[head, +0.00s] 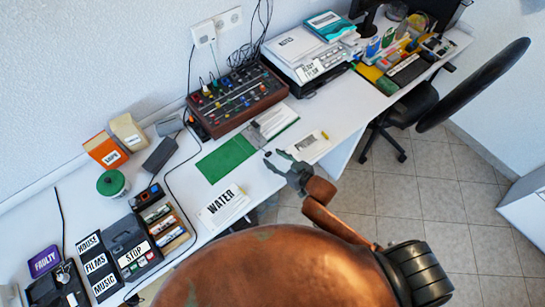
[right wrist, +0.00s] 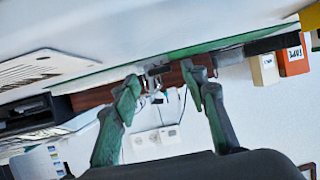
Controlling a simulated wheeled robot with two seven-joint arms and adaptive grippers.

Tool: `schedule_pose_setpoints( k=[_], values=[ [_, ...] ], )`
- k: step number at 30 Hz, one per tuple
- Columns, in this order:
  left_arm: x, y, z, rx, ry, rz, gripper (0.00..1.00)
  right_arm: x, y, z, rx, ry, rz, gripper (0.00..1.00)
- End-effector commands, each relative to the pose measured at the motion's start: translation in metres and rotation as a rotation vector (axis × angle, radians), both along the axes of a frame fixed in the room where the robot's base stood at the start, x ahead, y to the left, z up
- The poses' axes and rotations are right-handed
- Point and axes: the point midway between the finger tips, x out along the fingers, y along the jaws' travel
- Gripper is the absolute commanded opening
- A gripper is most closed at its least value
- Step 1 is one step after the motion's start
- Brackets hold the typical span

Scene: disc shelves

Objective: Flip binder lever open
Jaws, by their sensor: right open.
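A green binder (head: 226,160) lies open on the white desk, with its green cover flat on the left. Its metal lever mechanism (head: 256,134) and a pale sheet are on the right side. My right gripper (head: 275,157) is open and empty near the desk's front edge, in front of the mechanism. In the right wrist view, the tilted picture shows the binder's green edge (right wrist: 215,46). The small dark and metal lever parts (right wrist: 157,73) appear between the open fingertips of the right gripper (right wrist: 163,84). Whether they touch is unclear. My left gripper is not seen.
A brown control box (head: 236,100) with knobs stands behind the binder. A printer (head: 305,62) is farther right. A WATER card (head: 223,205) and a paper card (head: 308,146) lie near the front edge. A black cable runs left of the binder.

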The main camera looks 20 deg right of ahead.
Motion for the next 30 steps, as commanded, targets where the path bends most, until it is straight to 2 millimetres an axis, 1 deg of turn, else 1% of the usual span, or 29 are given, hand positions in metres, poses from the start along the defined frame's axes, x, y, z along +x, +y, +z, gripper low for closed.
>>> schedule_pose_setpoints(
  k=[1,4,13,30],
  values=[
    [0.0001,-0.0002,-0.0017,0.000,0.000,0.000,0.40,0.0046,0.0023,-0.0028,0.000,0.000,0.000,0.41],
    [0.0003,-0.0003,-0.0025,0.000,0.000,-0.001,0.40,0.0099,0.0046,-0.0051,0.000,0.001,0.000,0.41],
    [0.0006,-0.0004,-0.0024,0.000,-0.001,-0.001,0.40,0.0117,0.0055,-0.0054,0.000,0.001,0.000,0.41],
    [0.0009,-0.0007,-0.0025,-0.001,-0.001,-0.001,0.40,0.0115,0.0054,-0.0054,0.000,0.001,0.000,0.02]
  ],
)
